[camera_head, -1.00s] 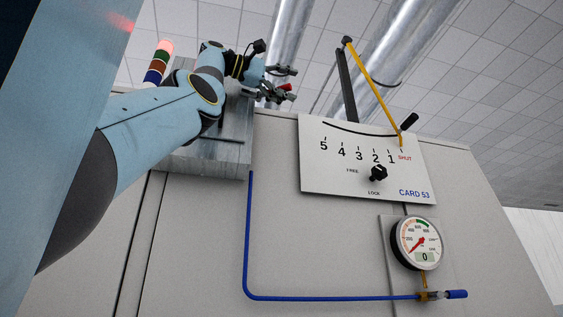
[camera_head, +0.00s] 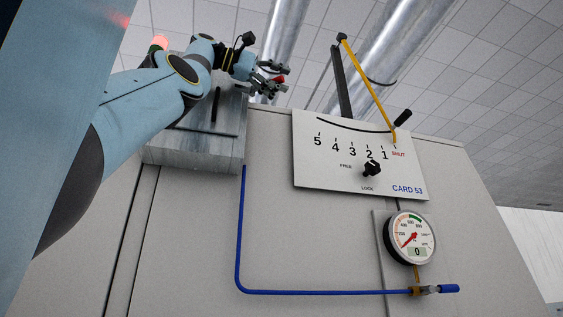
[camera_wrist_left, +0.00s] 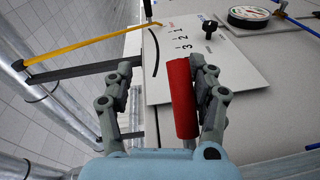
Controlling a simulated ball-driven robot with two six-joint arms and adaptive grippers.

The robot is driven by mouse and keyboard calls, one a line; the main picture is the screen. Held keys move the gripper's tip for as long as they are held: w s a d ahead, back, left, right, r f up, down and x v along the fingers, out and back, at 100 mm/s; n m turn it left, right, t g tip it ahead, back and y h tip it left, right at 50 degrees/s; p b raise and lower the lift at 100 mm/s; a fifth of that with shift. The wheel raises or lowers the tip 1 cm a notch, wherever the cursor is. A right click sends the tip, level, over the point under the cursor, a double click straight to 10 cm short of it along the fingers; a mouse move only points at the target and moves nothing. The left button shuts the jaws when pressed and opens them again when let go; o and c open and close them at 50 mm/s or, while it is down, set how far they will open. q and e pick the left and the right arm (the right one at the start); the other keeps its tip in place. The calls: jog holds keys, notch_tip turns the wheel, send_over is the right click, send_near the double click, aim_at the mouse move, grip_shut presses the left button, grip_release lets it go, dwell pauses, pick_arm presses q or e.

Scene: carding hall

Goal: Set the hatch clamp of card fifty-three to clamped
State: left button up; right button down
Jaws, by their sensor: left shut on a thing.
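My left gripper (camera_head: 281,80) is above the top of the grey card cabinet, left of the panel marked CARD 53 (camera_head: 315,170). It is shut on a red cylindrical handle (camera_head: 279,79). In the left wrist view the red handle (camera_wrist_left: 184,98) lies between the fingers, close to the right one. I take this handle to be the hatch clamp's; its base is hidden by the gripper, and its setting cannot be read. My right gripper is in neither view.
The panel has a yellow arm (camera_head: 369,90) pointing near SHUT and a black FREE/LOCK knob (camera_head: 372,168). A round gauge (camera_head: 411,238) reads 0, with a blue pipe (camera_head: 239,225) beside it. A grey box (camera_head: 195,150) and a light (camera_head: 158,43) stand near my arm.

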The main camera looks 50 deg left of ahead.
pick_arm(q)
jog(key=s+a+f+b, duration=0.1)
jog(key=s+b, duration=0.2)
jog(key=s, duration=0.8)
jog(key=shift+s+f, duration=0.2)
jog(key=shift+w, duration=0.1)
jog(key=shift+a, duration=0.1)
dwell(0.6)
